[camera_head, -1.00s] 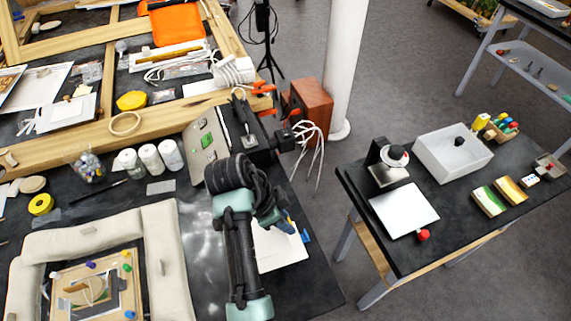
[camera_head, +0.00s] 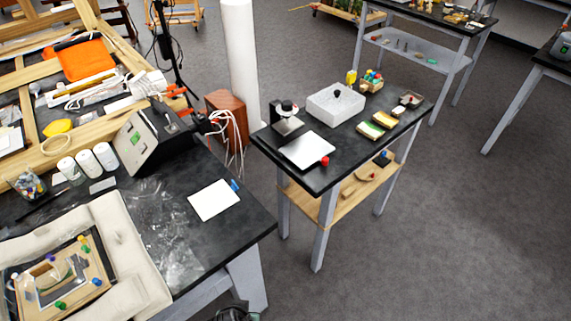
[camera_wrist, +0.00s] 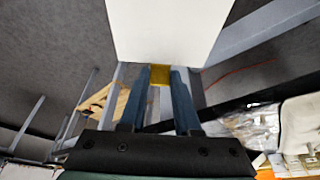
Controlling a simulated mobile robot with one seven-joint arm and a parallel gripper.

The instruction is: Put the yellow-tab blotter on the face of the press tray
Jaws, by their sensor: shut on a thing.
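The yellow-tab blotter shows in the wrist view as a white sheet (camera_wrist: 168,28) with a yellow tab (camera_wrist: 160,76). My gripper (camera_wrist: 160,72) is shut on the tab, with the sheet sticking out beyond the fingertips. A flat white plate with a red knob, which looks like the press tray (camera_head: 307,150), lies on the small black side table. Its face looks bare. Another white sheet (camera_head: 213,200) with a blue tab lies on the dark bench, apart from the gripper.
A padded frame (camera_head: 135,250) lies on the bench. Open grey floor lies right of the table.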

